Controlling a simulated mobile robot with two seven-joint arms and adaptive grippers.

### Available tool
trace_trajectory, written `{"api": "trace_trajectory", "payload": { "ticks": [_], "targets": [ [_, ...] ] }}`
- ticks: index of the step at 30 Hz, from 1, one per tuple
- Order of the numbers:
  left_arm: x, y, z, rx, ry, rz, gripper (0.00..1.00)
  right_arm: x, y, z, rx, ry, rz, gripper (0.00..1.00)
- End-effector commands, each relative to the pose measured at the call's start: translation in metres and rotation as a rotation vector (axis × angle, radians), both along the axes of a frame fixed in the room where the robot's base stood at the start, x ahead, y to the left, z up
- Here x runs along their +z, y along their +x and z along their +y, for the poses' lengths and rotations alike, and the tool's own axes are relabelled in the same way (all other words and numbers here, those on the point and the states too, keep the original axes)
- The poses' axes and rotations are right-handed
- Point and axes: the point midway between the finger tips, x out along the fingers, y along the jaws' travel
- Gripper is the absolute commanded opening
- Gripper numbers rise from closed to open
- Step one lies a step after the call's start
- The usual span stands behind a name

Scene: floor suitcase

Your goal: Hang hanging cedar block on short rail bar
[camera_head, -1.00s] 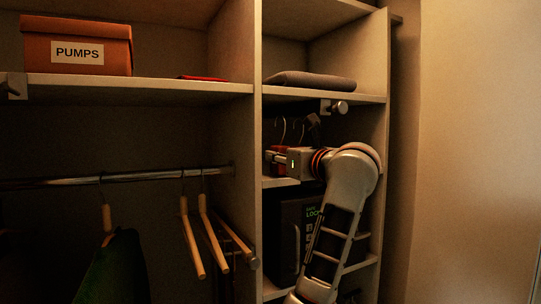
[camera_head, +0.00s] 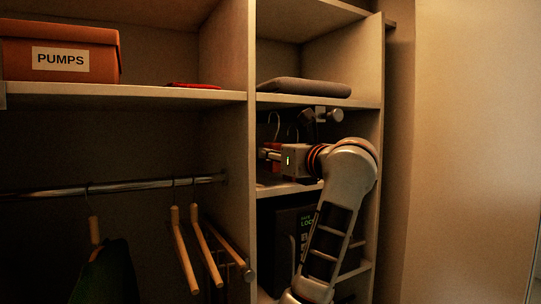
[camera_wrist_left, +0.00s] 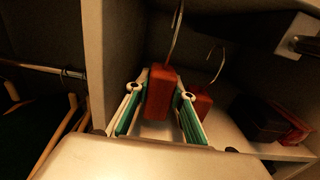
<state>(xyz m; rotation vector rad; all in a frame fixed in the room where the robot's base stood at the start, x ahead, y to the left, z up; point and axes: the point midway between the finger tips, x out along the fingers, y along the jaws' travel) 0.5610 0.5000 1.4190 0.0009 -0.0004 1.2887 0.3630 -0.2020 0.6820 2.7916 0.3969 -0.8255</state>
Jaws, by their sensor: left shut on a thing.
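My left gripper (camera_wrist_left: 160,95) is shut on a reddish-brown cedar block (camera_wrist_left: 158,92) with a wire hook (camera_wrist_left: 178,30) on top, held between its two fingers. The hook's upper end leaves the top of the wrist view. In the head view my left gripper (camera_head: 267,154) is inside the right-hand cubby, below its upper shelf, with the hook (camera_head: 275,122) rising above it. The short rail bar (camera_head: 335,115) shows its round end under that shelf, right of the hook. In the wrist view its bracket (camera_wrist_left: 298,38) is at upper right. My right gripper is out of view.
A second reddish block (camera_wrist_left: 200,102) with a hook stands just behind the held one. A dark box (camera_wrist_left: 255,120) lies on the shelf to the right. The divider panel (camera_head: 249,180) is close on the left. A folded grey cloth (camera_head: 305,87) lies above.

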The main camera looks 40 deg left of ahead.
Motion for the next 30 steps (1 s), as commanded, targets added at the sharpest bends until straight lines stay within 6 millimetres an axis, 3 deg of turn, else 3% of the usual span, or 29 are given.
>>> {"api": "trace_trajectory", "payload": {
  "ticks": [21,30],
  "targets": [
    [0.001,-0.016,-0.056,-0.002,-0.002,0.0,0.0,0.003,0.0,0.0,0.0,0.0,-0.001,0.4],
    [0.001,-0.021,-0.072,-0.001,-0.001,-0.001,0.0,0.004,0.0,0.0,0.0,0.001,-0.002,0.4]
  ]
}}
